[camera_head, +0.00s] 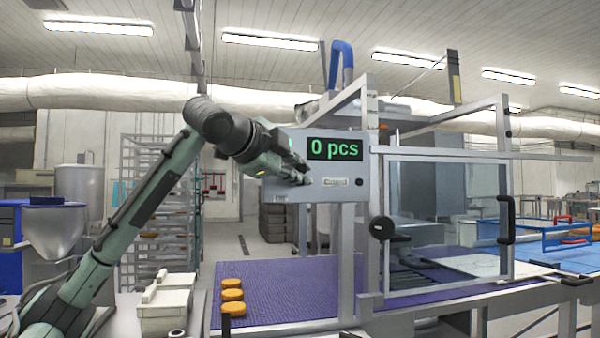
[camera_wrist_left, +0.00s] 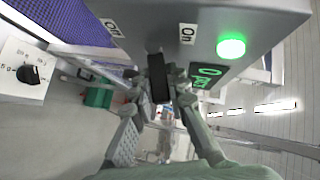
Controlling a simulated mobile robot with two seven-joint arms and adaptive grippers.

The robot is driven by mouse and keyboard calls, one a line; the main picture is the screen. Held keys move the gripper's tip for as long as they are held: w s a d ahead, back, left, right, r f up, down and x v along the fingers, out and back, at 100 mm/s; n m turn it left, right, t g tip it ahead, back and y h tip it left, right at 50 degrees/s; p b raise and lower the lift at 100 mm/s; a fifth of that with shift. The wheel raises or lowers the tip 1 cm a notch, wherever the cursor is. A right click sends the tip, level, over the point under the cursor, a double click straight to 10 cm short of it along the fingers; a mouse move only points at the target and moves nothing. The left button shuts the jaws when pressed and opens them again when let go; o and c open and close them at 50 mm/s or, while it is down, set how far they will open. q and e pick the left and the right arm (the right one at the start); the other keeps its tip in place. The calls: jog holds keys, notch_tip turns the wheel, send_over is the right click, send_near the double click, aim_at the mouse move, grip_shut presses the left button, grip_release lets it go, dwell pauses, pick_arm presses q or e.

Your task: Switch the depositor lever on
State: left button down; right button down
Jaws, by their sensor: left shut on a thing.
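The grey depositor control box (camera_head: 345,181) hangs at the middle of the head view, with a green "0 pcs" display (camera_head: 335,149). My left gripper (camera_head: 301,173) is at the box's left side. In the left wrist view the fingers of my left gripper (camera_wrist_left: 160,88) are closed around the black lever (camera_wrist_left: 158,77). The lever stands between the "Off" label (camera_wrist_left: 113,28) and the "On" label (camera_wrist_left: 187,34). A green lamp (camera_wrist_left: 231,47) is lit beyond the "On" label. The lever's base is partly hidden. My right gripper is not in view.
Several orange-topped rounds (camera_head: 232,295) stand on the purple conveyor belt (camera_head: 280,285) below. A clear guard door (camera_head: 445,215) in a grey frame is right of the box. A pale lidded bin (camera_head: 166,303) stands at the lower left.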

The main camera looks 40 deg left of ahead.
pick_arm(q)
jog(key=shift+w+a+r+n+g+h, duration=0.1)
jog(key=shift+r+n+g+h, duration=0.3)
jog(key=shift+n+g, duration=0.15)
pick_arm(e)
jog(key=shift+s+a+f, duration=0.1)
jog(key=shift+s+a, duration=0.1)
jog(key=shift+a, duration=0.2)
pick_arm(q)
jog(key=c, duration=1.5)
grip_release()
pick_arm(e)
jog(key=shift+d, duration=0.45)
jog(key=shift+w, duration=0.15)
pick_arm(q)
jog(key=shift+f, duration=0.15)
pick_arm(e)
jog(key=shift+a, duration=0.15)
